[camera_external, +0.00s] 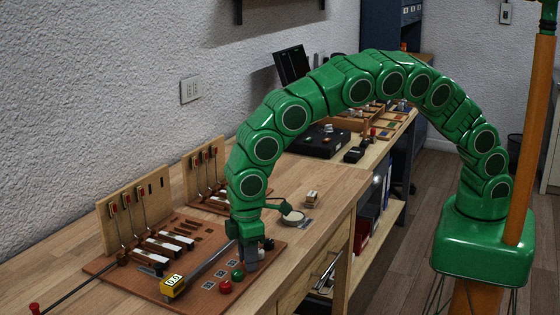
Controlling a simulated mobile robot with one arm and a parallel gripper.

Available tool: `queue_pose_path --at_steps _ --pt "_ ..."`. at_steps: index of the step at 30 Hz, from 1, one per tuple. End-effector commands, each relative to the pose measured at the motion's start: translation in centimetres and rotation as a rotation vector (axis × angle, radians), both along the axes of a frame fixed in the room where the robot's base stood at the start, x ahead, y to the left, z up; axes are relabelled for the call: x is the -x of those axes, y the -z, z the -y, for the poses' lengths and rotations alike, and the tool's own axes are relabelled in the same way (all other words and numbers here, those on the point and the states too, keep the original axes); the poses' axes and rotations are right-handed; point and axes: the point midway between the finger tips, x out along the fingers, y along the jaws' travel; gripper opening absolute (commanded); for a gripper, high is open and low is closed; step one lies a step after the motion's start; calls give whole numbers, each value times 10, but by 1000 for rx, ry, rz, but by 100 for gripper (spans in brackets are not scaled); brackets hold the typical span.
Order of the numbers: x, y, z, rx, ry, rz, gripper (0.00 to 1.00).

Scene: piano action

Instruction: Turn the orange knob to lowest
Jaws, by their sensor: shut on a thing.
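My gripper (251,259) points down at the right edge of the brown board (205,285) on the workbench. It is shut on a knob in the row, between the green knob (238,275) and a dark blue knob (268,244). The fingers hide this knob. No orange shows, but its place in the row fits the orange knob. Its turn angle cannot be told. A red knob (225,287) stands at the near end of the row. A yellow box with a small display (173,286) sits at the end of a grey bar on the board.
An upright wooden panel with levers (138,214) stands at the board's back left, a second one (204,172) behind it. A round pale dish (293,217) and a small wooden block (312,197) lie to the right. The bench front (340,215) is clear.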

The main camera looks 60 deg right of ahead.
Motion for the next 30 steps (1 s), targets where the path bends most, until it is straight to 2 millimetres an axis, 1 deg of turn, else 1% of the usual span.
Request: queue_pose_path --at_steps 6,11,27,28,30 --pt "0 0 0 -1 -114 1 0" --pt "0 0 0 -1 -162 1 0" --pt "0 0 0 0 -189 0 0" --pt "0 0 0 0 -189 0 29" --pt "0 0 0 0 -189 0 38"
